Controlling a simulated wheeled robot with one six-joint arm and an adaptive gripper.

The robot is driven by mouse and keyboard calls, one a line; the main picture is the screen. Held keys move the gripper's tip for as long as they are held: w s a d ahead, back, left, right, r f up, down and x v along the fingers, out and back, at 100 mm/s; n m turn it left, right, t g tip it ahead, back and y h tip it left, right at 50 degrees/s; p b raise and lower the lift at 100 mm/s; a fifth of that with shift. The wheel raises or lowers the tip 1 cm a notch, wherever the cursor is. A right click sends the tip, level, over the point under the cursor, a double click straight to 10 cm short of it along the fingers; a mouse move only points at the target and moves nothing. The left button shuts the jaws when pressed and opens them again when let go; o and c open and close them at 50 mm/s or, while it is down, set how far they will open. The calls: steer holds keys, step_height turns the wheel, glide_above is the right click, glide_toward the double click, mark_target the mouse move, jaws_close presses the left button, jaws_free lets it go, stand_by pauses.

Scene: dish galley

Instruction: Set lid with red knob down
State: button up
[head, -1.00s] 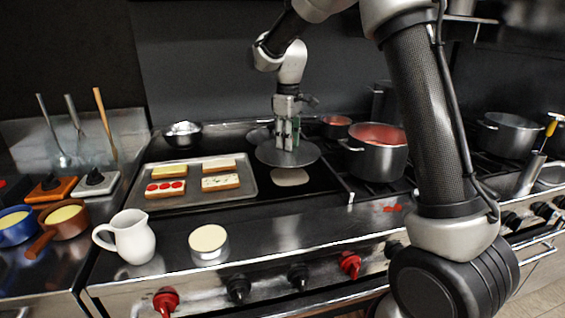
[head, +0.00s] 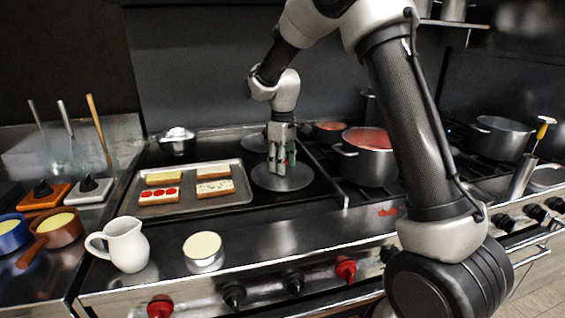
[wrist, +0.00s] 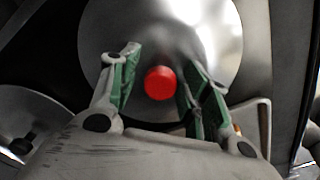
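The lid (head: 283,182) is a round grey metal disc lying flat on the dark cooktop, right of the sandwich tray. Its red knob (wrist: 160,83) shows in the wrist view, between the fingers. My gripper (head: 281,165) is over the lid, pointing down, with its fingertips low around the knob. In the wrist view my gripper (wrist: 162,80) has its green-padded fingers spread, with a gap showing on both sides of the knob. The lid's near part is hidden by the gripper in that view.
A tray (head: 245,193) with several bread slices is left of the lid. A pot of red sauce (head: 367,172) stands close on the right. Another flat disc (head: 254,143) lies behind.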

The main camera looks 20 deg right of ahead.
step_height(320, 180, up, 12)
steer(key=s+d+r+m, duration=0.2)
steer(key=s+d+r, duration=0.3)
steer(key=s, duration=0.1)
steer(key=s+d+f+m+t, duration=0.1)
steer(key=s+d, duration=0.4)
steer(key=s, duration=0.9)
steer(key=s+d+f+m+t, duration=0.1)
steer(key=s+d+m+t, duration=0.2)
steer(key=s, duration=1.1)
steer(key=d+m, duration=0.2)
steer(key=m, duration=0.1)
